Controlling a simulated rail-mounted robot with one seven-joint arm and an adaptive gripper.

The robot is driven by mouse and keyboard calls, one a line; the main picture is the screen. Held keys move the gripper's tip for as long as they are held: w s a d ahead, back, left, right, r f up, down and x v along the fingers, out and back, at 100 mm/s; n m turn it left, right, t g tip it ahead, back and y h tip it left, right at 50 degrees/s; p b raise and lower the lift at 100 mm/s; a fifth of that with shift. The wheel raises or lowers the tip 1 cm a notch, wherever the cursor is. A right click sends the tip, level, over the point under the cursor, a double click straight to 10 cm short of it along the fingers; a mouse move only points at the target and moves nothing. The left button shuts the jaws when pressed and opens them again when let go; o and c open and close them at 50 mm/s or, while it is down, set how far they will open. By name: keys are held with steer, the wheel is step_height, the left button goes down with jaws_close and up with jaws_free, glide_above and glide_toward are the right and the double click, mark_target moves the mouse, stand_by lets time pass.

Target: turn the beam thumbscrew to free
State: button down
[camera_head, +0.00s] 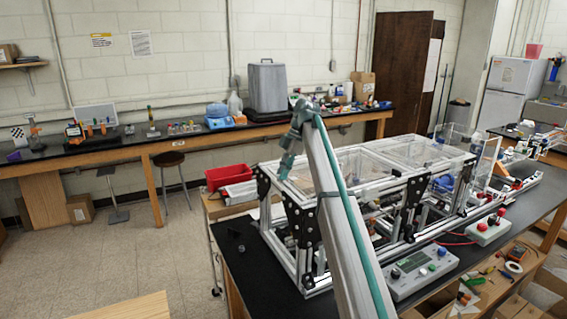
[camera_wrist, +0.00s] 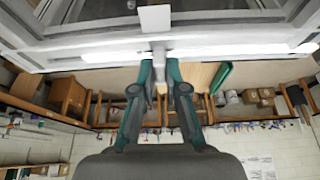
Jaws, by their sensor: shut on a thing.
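The extrusion frame (camera_head: 295,232) stands on the black bench, with aluminium beams, dark corner brackets and clear panels on top. My gripper (camera_head: 285,172) is at the frame's upper left part in the head view, pointing down. In the wrist view my gripper (camera_wrist: 159,70) has its two teal fingers close on either side of a pale grey stem, apparently the beam thumbscrew (camera_wrist: 159,52). The stem meets a light beam (camera_wrist: 90,54) that crosses the view. The thumbscrew cannot be made out in the head view, and its turn angle cannot be read.
A control box (camera_head: 425,270) with a small screen and a box with red buttons (camera_head: 489,229) stand at the bench's front edge. A red bin (camera_head: 228,177) stands behind the frame. Clear upright panels (camera_head: 487,158) stand to the right. Open floor lies to the left.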

steer(key=shift+n+p, duration=0.4)
steer(key=shift+p, duration=0.2)
steer(key=c, duration=1.2)
jaws_free()
steer(key=b, duration=0.2)
steer(key=shift+f+m+b, duration=0.3)
steer(key=shift+m+b, duration=0.1)
